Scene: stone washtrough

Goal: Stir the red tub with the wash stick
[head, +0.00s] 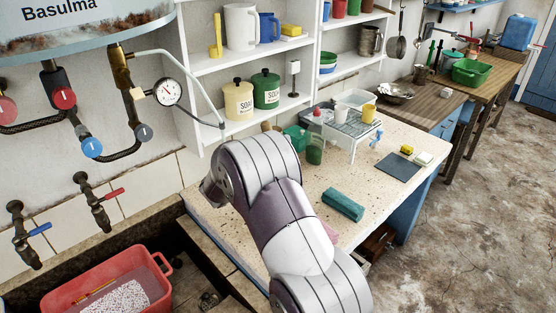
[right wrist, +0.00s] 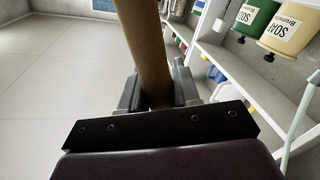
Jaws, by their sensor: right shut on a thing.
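The red tub (head: 167,266) sits low in the stone trough at the bottom left of the head view. It holds liquid, a white speckled mass and a thin yellow-orange stick-like item (head: 97,292). In the right wrist view my right gripper (right wrist: 157,88) is shut on a thick brown wooden stick (right wrist: 147,45), which I take as the wash stick. It runs up out of the picture, so its end is hidden there. In the head view my right arm bends over the counter and hides the gripper. My left gripper is not in view.
Taps and a pressure gauge (head: 168,91) hang on the wall above the trough (head: 88,240). The speckled counter (head: 390,205) carries a teal block (head: 343,204), a dark board (head: 399,167) and a rack with cups (head: 352,124). Shelves with soap canisters (head: 239,101) stand behind.

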